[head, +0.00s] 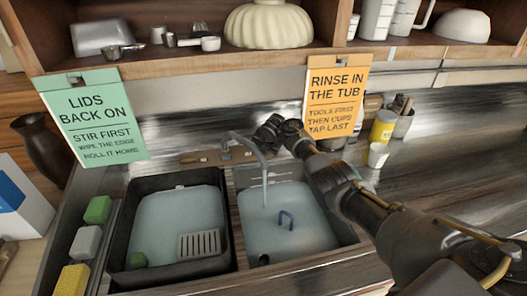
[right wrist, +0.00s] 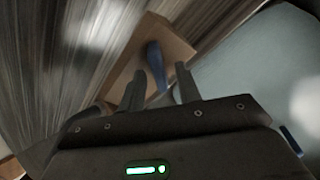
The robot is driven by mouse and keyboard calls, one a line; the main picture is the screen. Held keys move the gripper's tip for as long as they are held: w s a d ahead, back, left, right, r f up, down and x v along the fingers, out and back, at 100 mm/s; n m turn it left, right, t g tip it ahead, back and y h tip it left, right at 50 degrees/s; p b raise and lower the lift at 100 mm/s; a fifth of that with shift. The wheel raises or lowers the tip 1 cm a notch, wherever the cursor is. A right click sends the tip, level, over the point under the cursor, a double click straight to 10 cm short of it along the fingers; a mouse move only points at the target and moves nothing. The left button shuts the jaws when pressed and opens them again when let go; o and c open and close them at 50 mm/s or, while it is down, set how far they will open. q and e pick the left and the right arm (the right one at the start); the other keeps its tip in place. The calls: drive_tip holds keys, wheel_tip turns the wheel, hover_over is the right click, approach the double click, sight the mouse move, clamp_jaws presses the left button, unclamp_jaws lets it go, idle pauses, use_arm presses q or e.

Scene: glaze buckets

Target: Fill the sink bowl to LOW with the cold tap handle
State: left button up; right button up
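The sink bowl (head: 310,238) is the right basin, with a pale blue-grey inside; I cannot tell its water level. Faint marks (head: 280,176) on its back wall are too small to read. The grey tap (head: 245,143) arches over it, and a thin pale line below its end may be water. The blue cold tap handle (right wrist: 154,62) stands on a brown block in the right wrist view. My right gripper (head: 270,132) is behind the sink beside the tap. In the right wrist view its fingers (right wrist: 160,78) are apart, with the handle between or just beyond them. My left gripper is out of view.
A dark tub (head: 118,225) with a grate (head: 199,245) stands left of the bowl. Sponges (head: 86,243) line the left edge. Two signs hang from the shelf (head: 220,60).

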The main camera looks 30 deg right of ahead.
drive_tip(key=shift+w+f, duration=0.1)
drive_tip(key=shift+f, duration=0.1)
clamp_jaws()
drive_tip(key=shift+d, duration=0.15)
drive_tip(key=shift+m, duration=0.4)
drive_tip(key=m+p, duration=0.1)
drive_tip(key=m, duration=0.2)
drive_tip(key=shift+m, duration=0.4)
drive_tip(key=m+t+p, duration=0.1)
drive_tip(key=m, duration=0.4)
drive_tip(key=shift+p, duration=0.35)
drive_tip(key=shift+m, duration=0.3)
